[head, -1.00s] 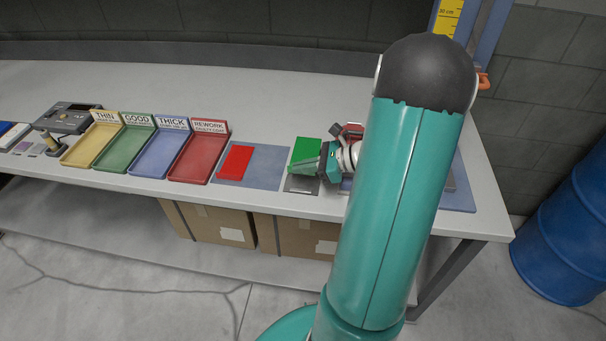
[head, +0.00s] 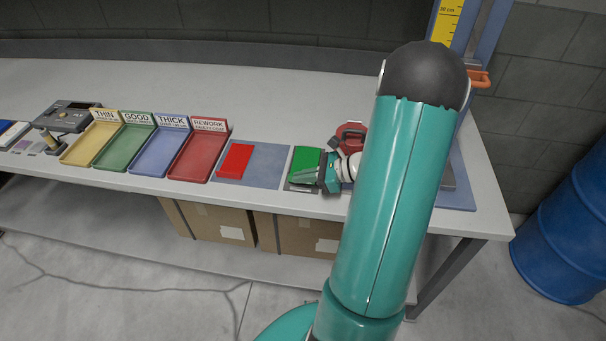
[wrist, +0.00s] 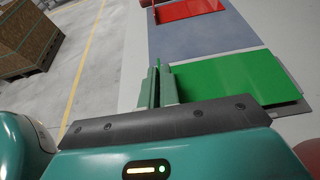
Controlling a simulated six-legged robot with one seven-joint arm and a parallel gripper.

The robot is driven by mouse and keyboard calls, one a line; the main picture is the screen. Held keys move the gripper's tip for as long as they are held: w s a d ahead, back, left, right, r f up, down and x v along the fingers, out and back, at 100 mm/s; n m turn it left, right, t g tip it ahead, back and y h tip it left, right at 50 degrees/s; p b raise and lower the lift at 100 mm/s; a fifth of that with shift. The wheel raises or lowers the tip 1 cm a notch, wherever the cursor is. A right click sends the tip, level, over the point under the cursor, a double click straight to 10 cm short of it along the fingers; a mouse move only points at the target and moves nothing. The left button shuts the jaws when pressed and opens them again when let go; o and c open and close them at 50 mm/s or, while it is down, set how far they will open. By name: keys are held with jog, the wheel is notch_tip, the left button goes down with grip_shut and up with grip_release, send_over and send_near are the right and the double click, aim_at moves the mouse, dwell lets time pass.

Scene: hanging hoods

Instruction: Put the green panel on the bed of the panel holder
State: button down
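The green panel (head: 306,160) lies flat or nearly flat over the dark panel holder (head: 301,188) near the table's front edge. My gripper (head: 308,177) is at the panel's near right part. In the wrist view my gripper (wrist: 160,86) has its fingers close together, with a thin green strip between their tips, and the green panel (wrist: 240,78) spreads out to their right. The dark holder (wrist: 297,106) shows past the panel's edge. Whether the panel rests fully on the bed cannot be told; my gripper hides part of it.
A red panel (head: 235,162) lies on a blue-grey mat (head: 264,168) to the left. Labelled trays, the nearest being the red rework tray (head: 200,160), stand further left. A red object (head: 351,133) is behind my gripper. The table behind the holder is clear.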

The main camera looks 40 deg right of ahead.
jog(key=c, duration=1.6)
grip_release()
jog(key=shift+c, duration=0.2)
jog(key=shift+r, duration=0.1)
jog(key=shift+r, duration=0.25)
jog(key=v, duration=1.2)
jog(key=shift+s+r, duration=0.1)
jog(key=shift+r, duration=0.2)
jog(key=w+a+r+n+g+h, duration=0.15)
jog(key=a+r+n+g, duration=0.35)
jog(key=a, duration=0.5)
jog(key=w+a+r+n+g, duration=0.2)
jog(key=a+n+g, duration=0.1)
jog(key=a+n, duration=0.55)
jog(key=s+a+r+n+t+h, duration=0.1)
jog(key=s+a+r+n+h, duration=0.1)
jog(key=a+n, duration=0.5)
jog(key=s+a+r+n+t+h, duration=0.2)
jog(key=s+a+r+n+h, duration=0.1)
jog(key=a+r+n, duration=0.3)
jog(key=shift+a+r+n+h, duration=0.15)
jog(key=shift+a+n+h, duration=0.75)
jog(key=shift+a, duration=0.25)
